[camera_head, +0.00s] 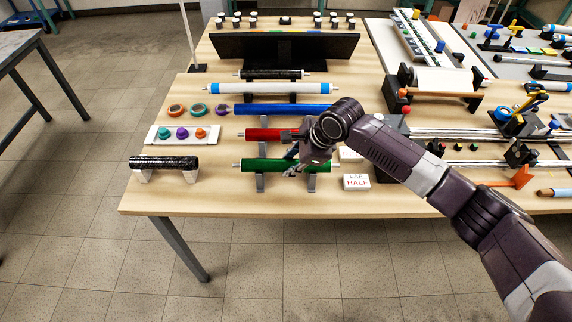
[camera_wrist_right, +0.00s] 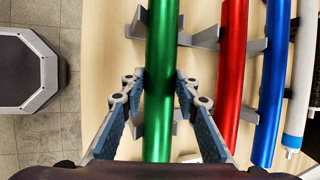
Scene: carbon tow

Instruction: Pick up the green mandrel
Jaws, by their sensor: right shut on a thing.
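The green mandrel (camera_head: 262,165) lies across grey supports near the front edge of the table. My right gripper (camera_head: 293,166) is at its right half, coming down from above and shut on it. In the right wrist view the two blue-padded fingers of the gripper (camera_wrist_right: 159,84) stand on either side of the green mandrel (camera_wrist_right: 160,45), which runs between them. The gripper hides part of the mandrel in the head view. I cannot see any clear gap between the mandrel and its supports. My left gripper is not in view.
A red mandrel (camera_head: 262,135) and a blue mandrel (camera_head: 285,109) lie just behind on the wooden table (camera_head: 215,197). A white labelled block (camera_head: 356,182) sits to the right of my gripper. A black roll (camera_head: 165,163) lies at left.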

